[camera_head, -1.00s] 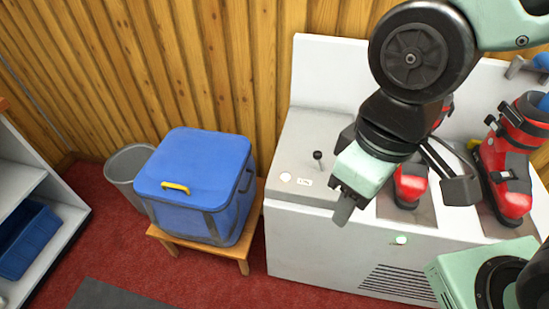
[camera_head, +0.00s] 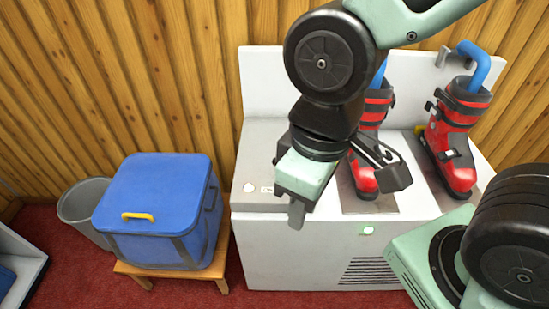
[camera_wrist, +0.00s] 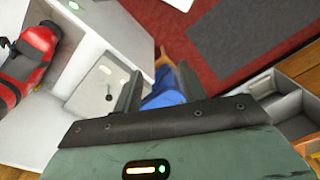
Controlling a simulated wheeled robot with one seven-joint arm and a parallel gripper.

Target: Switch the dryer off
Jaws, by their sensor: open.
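The dryer (camera_head: 290,250) is a white cabinet with a raised back panel and red ski boots on top. Its small black lever (camera_wrist: 108,97) stands on a light plate (camera_wrist: 100,78) in the wrist view; in the head view my gripper hides it. A green light glows on the front (camera_head: 367,230). My gripper (camera_head: 345,194) is open and empty, in front of the dryer's top. In the wrist view the lever appears left of my fingers (camera_wrist: 157,88).
Two red boots (camera_head: 370,130) (camera_head: 455,135) stand on the dryer's right part, with blue pieces in their tops. A blue cooler box (camera_head: 160,200) sits on a wooden stool (camera_head: 150,275) left of the dryer. A grey bin (camera_head: 85,205) stands beside it.

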